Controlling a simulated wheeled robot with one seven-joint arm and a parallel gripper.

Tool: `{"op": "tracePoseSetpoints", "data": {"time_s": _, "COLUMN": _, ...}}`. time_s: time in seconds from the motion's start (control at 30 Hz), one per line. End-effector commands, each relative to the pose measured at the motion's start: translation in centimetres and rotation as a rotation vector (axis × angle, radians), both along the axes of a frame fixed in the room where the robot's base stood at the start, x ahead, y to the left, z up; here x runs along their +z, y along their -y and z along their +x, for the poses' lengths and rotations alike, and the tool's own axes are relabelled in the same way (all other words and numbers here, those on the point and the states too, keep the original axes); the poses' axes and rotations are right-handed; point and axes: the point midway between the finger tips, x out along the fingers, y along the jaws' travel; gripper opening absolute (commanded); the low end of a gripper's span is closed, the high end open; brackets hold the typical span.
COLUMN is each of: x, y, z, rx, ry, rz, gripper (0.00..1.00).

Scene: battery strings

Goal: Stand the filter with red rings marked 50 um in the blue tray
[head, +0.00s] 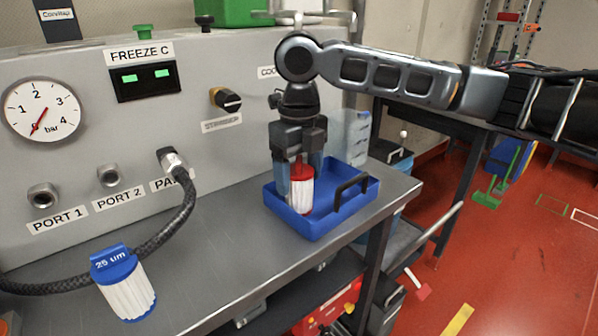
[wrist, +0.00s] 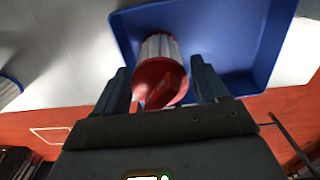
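The filter with red rings (head: 301,190) has a white pleated body and a red end. It appears upright inside the blue tray (head: 331,222), at its left side; its base is hidden by the tray wall. Its marking is not legible. My gripper (head: 301,182) points down, with one finger on each side of the red end. In the wrist view the red end of the filter (wrist: 160,76) lies between my gripper's fingers (wrist: 160,82), very close to both. I cannot tell whether they touch it. The tray (wrist: 225,70) also shows there.
A filter with a blue cap marked 25 um (head: 126,287) stands at the bench's front left. A black hose (head: 165,235) runs along the panel. The bench between the blue-capped filter and tray is clear.

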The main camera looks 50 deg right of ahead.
Motion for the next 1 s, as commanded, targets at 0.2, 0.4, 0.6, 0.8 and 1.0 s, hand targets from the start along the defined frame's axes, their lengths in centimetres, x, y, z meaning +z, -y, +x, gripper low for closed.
{"op": "tracePoseSetpoints", "data": {"time_s": 0.2, "x": 0.0, "y": 0.0, "z": 0.0, "rx": 0.0, "ry": 0.0, "rz": 0.0, "gripper": 0.87}}
{"op": "tracePoseSetpoints", "data": {"time_s": 0.4, "x": 0.2, "y": 0.0, "z": 0.0, "rx": 0.0, "ry": 0.0, "rz": 0.0, "gripper": 0.87}}
{"op": "tracePoseSetpoints", "data": {"time_s": 0.6, "x": 2.5, "y": 0.0, "z": 0.1, "rx": 0.001, "ry": 0.003, "rz": -0.002, "gripper": 0.87}}
{"op": "tracePoseSetpoints", "data": {"time_s": 0.8, "x": 5.7, "y": 0.0, "z": 0.0, "rx": 0.001, "ry": 0.001, "rz": 0.0, "gripper": 0.87}}
{"op": "tracePoseSetpoints", "data": {"time_s": 1.0, "x": 7.5, "y": 0.0, "z": 0.0, "rx": 0.0, "ry": 0.0, "rz": 0.0, "gripper": 0.87}}
